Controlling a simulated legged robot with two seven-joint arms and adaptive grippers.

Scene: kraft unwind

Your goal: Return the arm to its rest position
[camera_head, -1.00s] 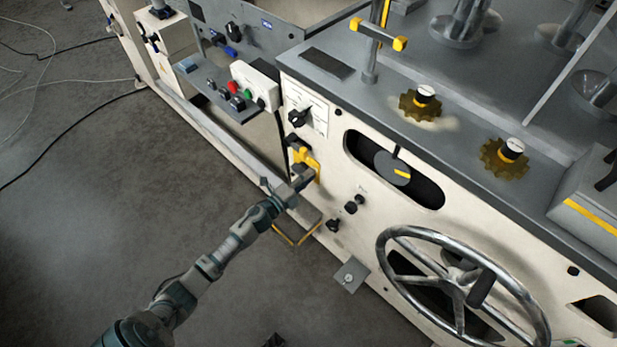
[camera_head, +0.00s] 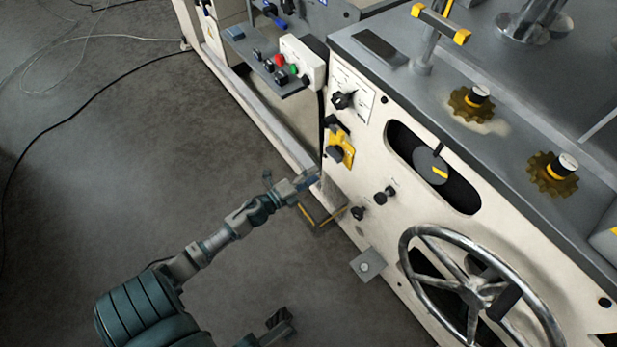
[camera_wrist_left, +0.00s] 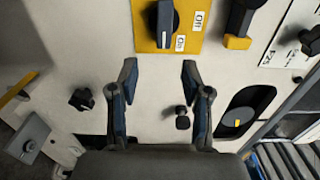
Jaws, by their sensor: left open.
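My left arm (camera_head: 218,242) reaches in from the lower left in the head view. Its gripper (camera_head: 308,181) is near the front panel of the cream machine (camera_head: 372,225), below and left of a yellow plate with a dark rotary switch (camera_head: 341,148). In the left wrist view the gripper (camera_wrist_left: 158,78) is open, with nothing between its fingers. There the yellow switch plate (camera_wrist_left: 188,40) lies beyond the fingertips, apart from them, with On and Off labels. At the bottom edge of the head view a dark part, probably my right gripper (camera_head: 277,326), shows; its jaws are unclear.
A large handwheel (camera_head: 478,292) and black knobs (camera_head: 385,196) stick out of the panel right of my left gripper. A control box with coloured buttons (camera_head: 303,62) is above. A small bracket (camera_head: 368,265) juts out low. The floor (camera_head: 120,160) to the left is open, with cables.

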